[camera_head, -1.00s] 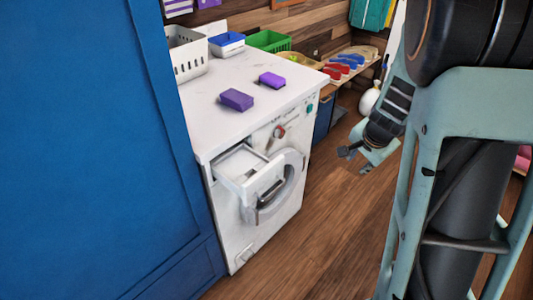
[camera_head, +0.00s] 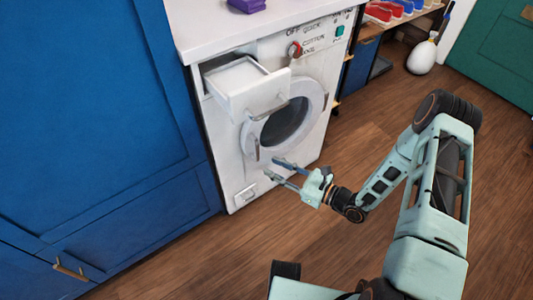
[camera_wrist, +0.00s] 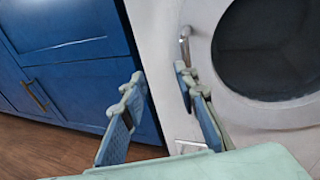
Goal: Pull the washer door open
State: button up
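The white washer (camera_head: 308,160) stands beside the blue cabinet. Its round door (camera_head: 318,93) has a dark window and looks shut against the front. A slim metal door handle (camera_head: 252,147) is on the door's left side; it also shows in the wrist view (camera_wrist: 185,45), just beyond the right finger. My gripper (camera_head: 272,168) is open and empty, in front of the washer and a little below the handle in the head view. In the wrist view my gripper (camera_wrist: 157,85) has its fingers wide apart, with the handle seen near the right fingertip; contact cannot be told.
The washer's detergent drawer (camera_head: 252,88) is pulled out above the door's upper left. The blue cabinet (camera_head: 110,110) stands close on the left. A purple sponge (camera_head: 247,5) lies on the washer top. The wooden floor (camera_head: 240,255) in front is clear.

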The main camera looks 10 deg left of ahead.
jog(key=w+d+f+m+t, duration=0.1)
jog(key=w+m+t, duration=0.1)
jog(key=t, duration=0.1)
jog(key=b, duration=0.3)
send_over(258, 158)
jog(key=shift+w+a, duration=0.2)
jog(key=shift+w, duration=0.2)
jog(key=shift+c, duration=0.6)
grip_shut()
